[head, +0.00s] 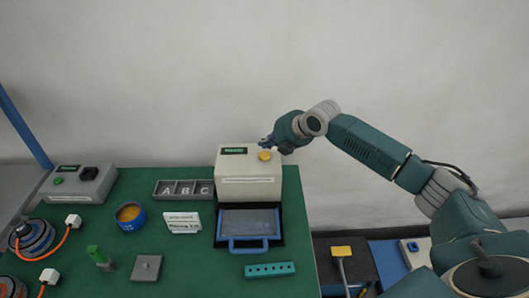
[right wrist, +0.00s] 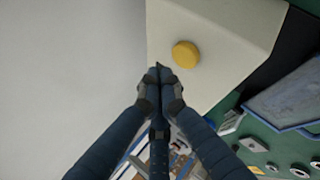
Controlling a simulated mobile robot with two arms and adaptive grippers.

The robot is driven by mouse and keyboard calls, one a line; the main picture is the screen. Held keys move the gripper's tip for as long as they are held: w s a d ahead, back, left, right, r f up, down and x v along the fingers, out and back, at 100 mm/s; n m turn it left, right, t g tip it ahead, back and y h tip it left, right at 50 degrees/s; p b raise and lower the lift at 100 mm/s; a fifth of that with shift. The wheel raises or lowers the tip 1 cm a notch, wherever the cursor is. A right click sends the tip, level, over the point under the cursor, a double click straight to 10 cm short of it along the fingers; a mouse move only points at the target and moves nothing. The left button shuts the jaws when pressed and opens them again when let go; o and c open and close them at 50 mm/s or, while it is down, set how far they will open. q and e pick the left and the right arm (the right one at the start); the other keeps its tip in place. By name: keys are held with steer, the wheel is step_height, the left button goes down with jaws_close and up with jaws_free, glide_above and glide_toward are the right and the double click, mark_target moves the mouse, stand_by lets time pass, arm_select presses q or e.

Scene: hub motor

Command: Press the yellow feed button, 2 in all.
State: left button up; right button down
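The yellow feed button (head: 264,155) sits on top of a cream box (head: 249,187) with a small dark display. In the right wrist view the button (right wrist: 186,54) is a round yellow dome on the box's pale top (right wrist: 222,35). My right gripper (head: 266,143) is over the back of the box top, close to the button. In the right wrist view its fingertips (right wrist: 158,69) are together and empty, to the lower left of the button in the picture. I cannot tell whether they touch the box. My left gripper is not in view.
A tray with a blue handle (head: 249,244) is in front of the box. On the green mat (head: 202,270) are a lettered bin (head: 183,198), a blue bowl (head: 130,226), a white sign (head: 182,223), a teal block (head: 270,270) and a grey control box (head: 77,186).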

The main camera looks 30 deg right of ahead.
mark_target(266, 155)
steer(key=shift+r+p, duration=1.3)
steer(key=shift+r, duration=0.6)
steer(key=shift+f, duration=0.15)
